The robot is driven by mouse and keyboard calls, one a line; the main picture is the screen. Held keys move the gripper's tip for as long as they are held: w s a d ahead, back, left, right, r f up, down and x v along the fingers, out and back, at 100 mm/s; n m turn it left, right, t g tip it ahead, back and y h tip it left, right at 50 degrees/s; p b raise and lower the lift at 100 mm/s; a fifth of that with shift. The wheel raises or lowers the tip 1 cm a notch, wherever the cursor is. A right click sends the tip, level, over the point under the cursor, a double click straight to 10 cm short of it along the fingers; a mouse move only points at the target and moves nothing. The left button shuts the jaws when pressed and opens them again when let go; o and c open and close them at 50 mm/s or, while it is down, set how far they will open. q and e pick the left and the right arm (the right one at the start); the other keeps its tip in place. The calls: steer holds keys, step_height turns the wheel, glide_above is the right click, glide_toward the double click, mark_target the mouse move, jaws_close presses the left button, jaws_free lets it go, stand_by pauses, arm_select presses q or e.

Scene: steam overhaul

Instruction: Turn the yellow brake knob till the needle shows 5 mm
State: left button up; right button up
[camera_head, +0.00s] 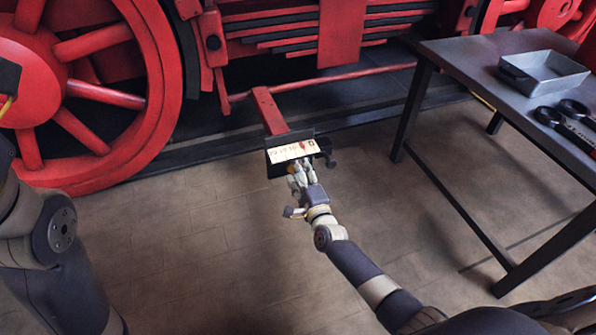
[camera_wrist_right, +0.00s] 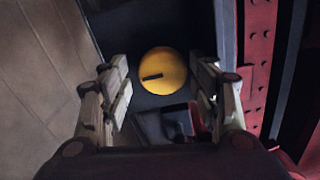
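The yellow brake knob (camera_wrist_right: 162,71) is round with a dark slot mark, and shows ahead between the open fingers of my right gripper (camera_wrist_right: 160,88) in the right wrist view. A gap shows between each finger and the knob. In the head view my right gripper (camera_head: 301,172) is just in front of the dark gauge box, and the knob is hidden there. The white scale plate (camera_head: 293,151) on the box has numbers and a small red mark near its right end; the needle reading is too small to tell. My left gripper is out of view; only my left arm shows.
The box sits at the end of a red bar (camera_head: 268,108) from the locomotive. A large red wheel (camera_head: 75,90) is at the left. A dark table (camera_head: 480,65) at the right bears a grey tray (camera_head: 545,72) and dark tools (camera_head: 568,120). The floor between is clear.

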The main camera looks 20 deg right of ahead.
steer(key=shift+r, duration=0.15)
steer(key=s, duration=0.8)
steer(key=shift+d, duration=0.2)
stand_by(0.5)
